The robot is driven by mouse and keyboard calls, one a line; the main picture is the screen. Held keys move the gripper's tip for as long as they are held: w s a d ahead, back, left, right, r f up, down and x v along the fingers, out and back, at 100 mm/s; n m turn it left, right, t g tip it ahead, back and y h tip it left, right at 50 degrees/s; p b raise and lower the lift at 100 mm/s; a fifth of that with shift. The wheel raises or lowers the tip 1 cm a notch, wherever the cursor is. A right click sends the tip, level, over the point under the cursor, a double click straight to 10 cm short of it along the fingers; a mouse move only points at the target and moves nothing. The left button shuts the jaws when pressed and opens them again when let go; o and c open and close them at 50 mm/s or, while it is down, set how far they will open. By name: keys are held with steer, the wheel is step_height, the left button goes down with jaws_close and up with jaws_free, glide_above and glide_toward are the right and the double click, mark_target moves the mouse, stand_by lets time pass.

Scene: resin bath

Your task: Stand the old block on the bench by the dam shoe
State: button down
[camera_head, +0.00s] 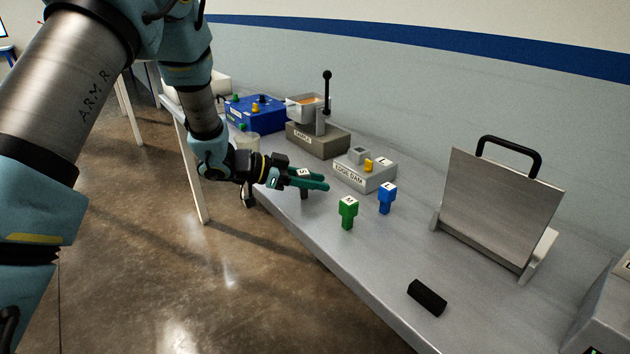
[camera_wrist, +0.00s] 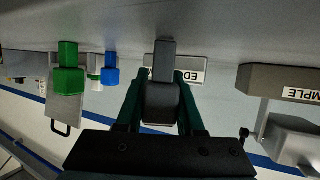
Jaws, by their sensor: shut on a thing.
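My gripper (camera_head: 327,182) is shut on a grey block (camera_wrist: 162,104) with a narrower stem, over the near edge of the bench (camera_head: 372,262). The block's pale lettered top (camera_head: 304,173) shows between the fingers in the head view. Its stem points down to the bench; I cannot tell whether it touches. The dam shoe (camera_head: 350,178), a grey box labelled EDGE DAM, stands just beyond and to the right of my gripper. It carries a small yellow piece (camera_head: 369,165) and a grey raised part (camera_head: 358,154). No label names the old block.
A green block (camera_head: 348,208) and a blue block (camera_head: 387,196) stand upright right of my gripper. A black bar (camera_head: 427,297) lies nearer. A metal plate with a handle (camera_head: 498,205) stands right. A SAMPLE lever device (camera_head: 318,138) and blue box (camera_head: 255,115) stand farther back.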

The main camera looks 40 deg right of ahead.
steer(key=shift+f, duration=0.2)
steer(key=c, duration=0.5)
jaws_free()
steer(key=shift+r, duration=0.25)
steer(key=b+v, duration=0.2)
steer(key=v, duration=1)
